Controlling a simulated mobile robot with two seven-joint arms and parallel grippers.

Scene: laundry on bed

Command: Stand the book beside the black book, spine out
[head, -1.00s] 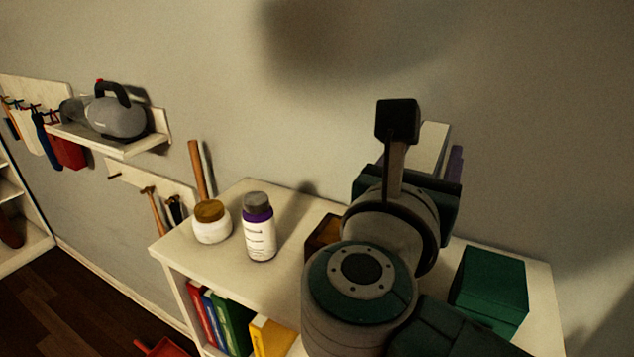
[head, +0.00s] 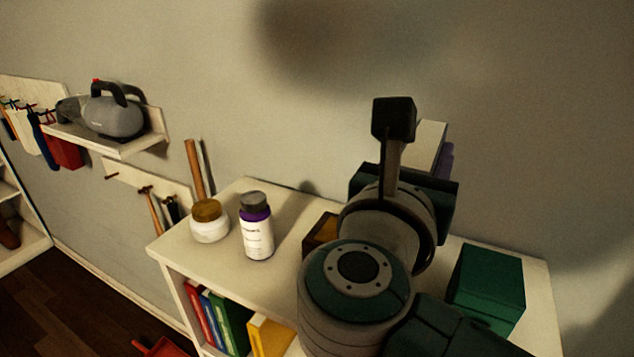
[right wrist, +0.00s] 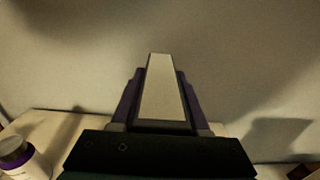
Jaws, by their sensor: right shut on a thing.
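My right gripper (head: 436,158) is above the back of the white shelf unit, mostly hidden behind my own wrist and arm in the head view. It is shut on a pale, cream-faced block, which looks like the book (head: 430,141). In the right wrist view the book (right wrist: 163,90) stands up between the two purple fingers, with its narrow cream side toward the camera. Its cover and spine cannot be made out. I cannot pick out a black book in either view. My left gripper is not in view.
The wall is close behind.

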